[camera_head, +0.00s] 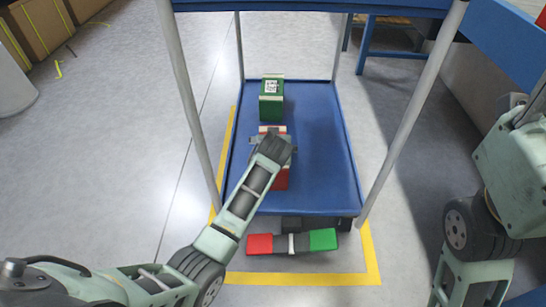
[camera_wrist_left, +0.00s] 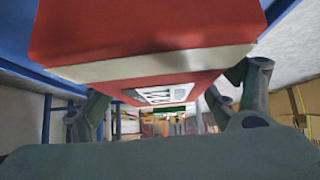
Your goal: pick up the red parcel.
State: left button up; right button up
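The red parcel (camera_head: 281,180) sits on the blue shelf of the rack, partly hidden under my left gripper in the head view. It has a pale band and a white printed label, and it fills the top of the left wrist view (camera_wrist_left: 140,30). My left gripper (camera_head: 273,142) is over the parcel, with its fingers spread to either side of it. In the left wrist view the fingers (camera_wrist_left: 170,100) flank the parcel; whether both press on it is unclear. My right arm shows at the right edge of the head view, with its gripper out of frame.
A green parcel (camera_head: 271,110) with a white label stands behind the red one on the blue shelf (camera_head: 325,150). Grey posts rise at the rack's corners, and a blue upper beam (camera_head: 310,5) crosses above. The shelf's right side is clear. Yellow tape (camera_head: 310,279) marks the floor.

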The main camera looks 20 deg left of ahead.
pick_arm(q)
jog(key=c, duration=1.1)
jog(key=shift+c, duration=0.9)
jog(key=shift+r, duration=0.15)
